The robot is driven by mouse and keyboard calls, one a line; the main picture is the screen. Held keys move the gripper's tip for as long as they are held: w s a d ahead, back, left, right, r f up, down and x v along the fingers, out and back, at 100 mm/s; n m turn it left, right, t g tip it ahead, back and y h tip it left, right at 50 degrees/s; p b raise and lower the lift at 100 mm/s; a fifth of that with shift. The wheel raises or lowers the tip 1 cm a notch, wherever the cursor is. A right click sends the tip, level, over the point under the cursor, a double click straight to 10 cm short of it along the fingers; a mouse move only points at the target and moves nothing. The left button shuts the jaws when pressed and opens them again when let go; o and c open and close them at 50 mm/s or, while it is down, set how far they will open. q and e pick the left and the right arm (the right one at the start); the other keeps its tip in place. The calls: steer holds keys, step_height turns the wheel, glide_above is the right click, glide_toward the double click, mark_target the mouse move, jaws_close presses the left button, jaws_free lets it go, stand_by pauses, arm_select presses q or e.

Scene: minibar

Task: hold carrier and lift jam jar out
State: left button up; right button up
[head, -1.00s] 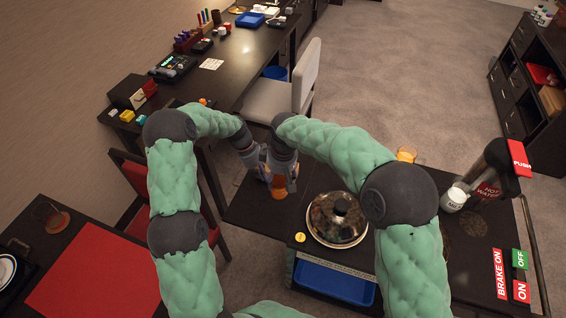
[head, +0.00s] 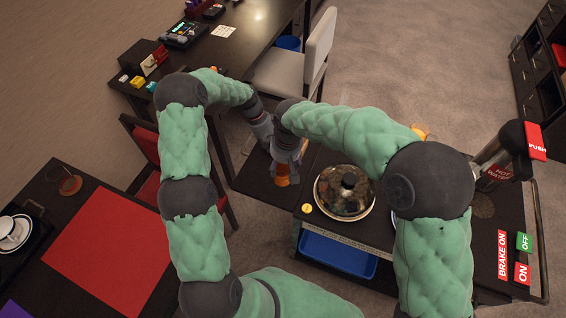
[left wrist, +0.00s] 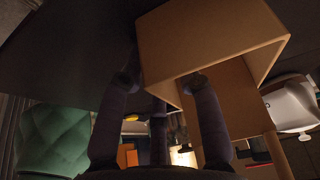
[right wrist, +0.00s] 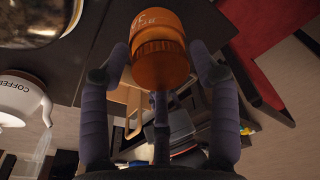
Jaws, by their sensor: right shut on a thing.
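The jam jar is orange with a ridged orange lid and pale lettering, and fills the top middle of the right wrist view (right wrist: 158,45). My right gripper (right wrist: 158,75) is shut on it, one finger on each side. In the head view the orange jar (head: 283,181) shows below my right gripper (head: 286,162). The tan carrier (left wrist: 205,40) is large in the left wrist view, with an open side facing down. My left gripper (left wrist: 160,80) has its fingers apart at the carrier's left part; whether they press on it is unclear. The carrier is mostly hidden in the head view.
A lidded glass dish (head: 345,192) stands on the dark cart top (head: 320,165) right of the jar. A blue tray (head: 338,254) sits below. A chair with a red seat and a table with a red mat (head: 108,235) are at left. A white coffee pot (right wrist: 22,103) is near my right gripper.

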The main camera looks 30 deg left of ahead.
arm_select(q)
steer(key=shift+r, duration=0.1)
steer(key=v, duration=1.2)
